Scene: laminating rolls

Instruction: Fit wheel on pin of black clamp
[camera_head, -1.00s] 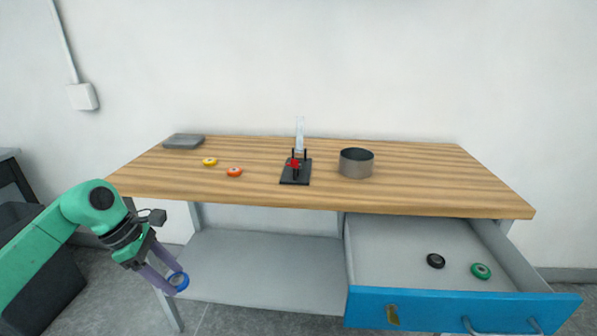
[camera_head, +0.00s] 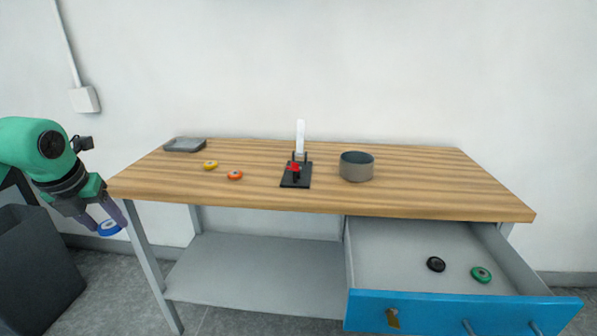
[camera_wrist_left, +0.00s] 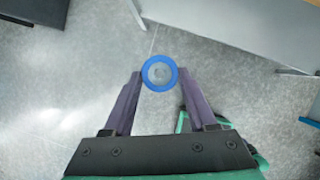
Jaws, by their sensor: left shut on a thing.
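My left gripper (camera_head: 112,222) is left of the table, below the height of its top, over the floor. It is shut on a blue wheel (camera_head: 109,229) with a pale centre, held between the purple fingertips; the wheel also shows in the left wrist view (camera_wrist_left: 146,78). The black clamp (camera_head: 296,178) stands on the middle of the tabletop, with a red part and a pale upright piece behind it. Its pin is too small to make out. The wheel is well apart from the clamp. My right gripper is not in view.
On the wooden table (camera_head: 420,180) are a yellow wheel (camera_head: 210,165), an orange wheel (camera_head: 235,175), a grey tray (camera_head: 185,145) and a round metal container (camera_head: 356,167). An open blue drawer (camera_head: 450,313) holds a black wheel (camera_head: 436,264) and a green wheel (camera_head: 481,274). A dark bin (camera_head: 40,260) stands at left.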

